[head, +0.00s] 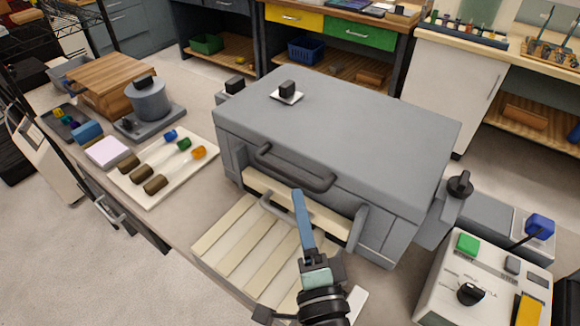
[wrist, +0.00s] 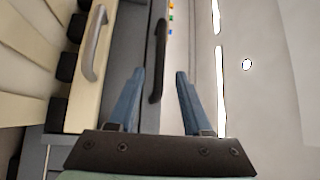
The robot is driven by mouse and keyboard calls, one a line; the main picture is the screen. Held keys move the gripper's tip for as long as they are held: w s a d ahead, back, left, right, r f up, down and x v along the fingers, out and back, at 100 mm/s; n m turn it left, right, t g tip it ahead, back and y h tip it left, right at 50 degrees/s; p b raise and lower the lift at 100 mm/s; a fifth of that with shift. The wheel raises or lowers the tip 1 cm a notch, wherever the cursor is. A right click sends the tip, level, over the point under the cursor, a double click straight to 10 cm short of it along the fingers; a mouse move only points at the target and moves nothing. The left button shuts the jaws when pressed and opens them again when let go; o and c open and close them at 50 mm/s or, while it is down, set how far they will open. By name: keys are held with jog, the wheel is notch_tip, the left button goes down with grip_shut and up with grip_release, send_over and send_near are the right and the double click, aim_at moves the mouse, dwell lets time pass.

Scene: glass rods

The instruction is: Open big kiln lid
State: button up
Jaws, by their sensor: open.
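The big kiln (head: 300,150) is a grey box on the bench in the head view. Its broad grey lid (head: 360,115) lies flat and closed. A dark bar handle (head: 295,172) runs along the lid's front; it also shows upright in the wrist view (wrist: 158,50).
Below the lid is a cream front strip (head: 290,205) with a lighter handle (wrist: 95,45). A slatted cream panel (head: 240,250) lies before it. Left stands a tray (head: 190,163) of coloured rods; right are a control box (head: 485,285) and a black knob (head: 460,185).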

aim_at(293, 173)
jog(key=p+x, duration=0.1)
jog(key=x, duration=0.6)
jog(key=shift+w+p, duration=0.2)
jog(key=shift+p, duration=0.15)
grip_shut()
dwell(1.1)
